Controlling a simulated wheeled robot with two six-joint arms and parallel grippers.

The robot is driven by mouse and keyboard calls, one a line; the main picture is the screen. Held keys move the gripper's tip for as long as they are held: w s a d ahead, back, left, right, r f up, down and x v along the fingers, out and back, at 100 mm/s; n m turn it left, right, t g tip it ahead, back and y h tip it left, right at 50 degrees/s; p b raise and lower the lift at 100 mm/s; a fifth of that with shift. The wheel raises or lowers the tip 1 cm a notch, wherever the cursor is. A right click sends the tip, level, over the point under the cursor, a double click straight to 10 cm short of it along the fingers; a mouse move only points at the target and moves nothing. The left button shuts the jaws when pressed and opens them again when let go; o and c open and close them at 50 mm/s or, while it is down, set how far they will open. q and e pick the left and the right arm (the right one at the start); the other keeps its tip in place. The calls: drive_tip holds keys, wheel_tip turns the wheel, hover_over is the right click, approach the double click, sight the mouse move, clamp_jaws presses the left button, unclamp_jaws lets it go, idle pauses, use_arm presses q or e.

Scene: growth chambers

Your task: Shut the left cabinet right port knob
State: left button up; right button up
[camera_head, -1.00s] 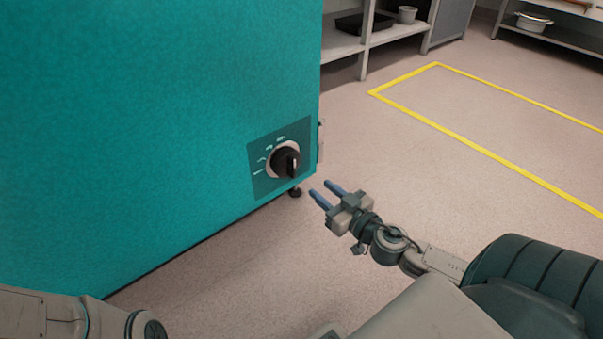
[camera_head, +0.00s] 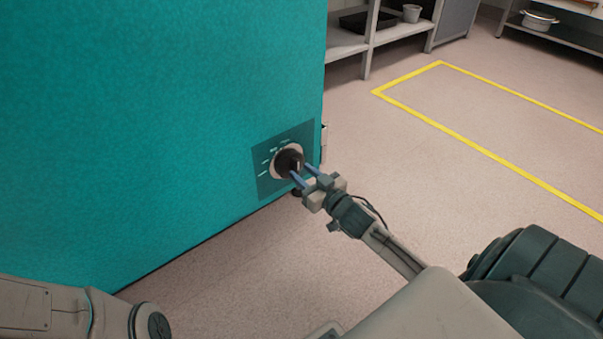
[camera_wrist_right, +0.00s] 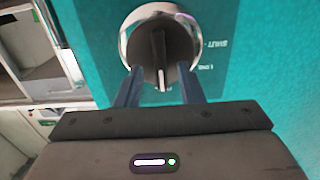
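The port knob (camera_head: 288,161) is a dark round dial with a raised grip bar, set on a darker label plate (camera_head: 268,183) low on the teal cabinet (camera_head: 160,110). My right gripper (camera_head: 305,174) is at the knob, with its two blue fingers apart. In the right wrist view the knob (camera_wrist_right: 160,48) lies ahead, and the fingers (camera_wrist_right: 160,88) reach toward its lower edge, one on each side of the bar. I cannot tell whether they touch it. My left gripper is out of view; only part of my left arm shows at bottom left.
A grey shelf unit (camera_head: 352,46) with a black tray (camera_head: 366,22) and a small pot (camera_head: 411,13) stands behind the cabinet. A yellow floor line (camera_head: 480,147) marks an area at right. The floor right of the cabinet is clear.

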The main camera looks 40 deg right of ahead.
drive_tip(key=shift+w+a, duration=0.1)
drive_tip(key=shift+w, duration=0.5)
clamp_jaws()
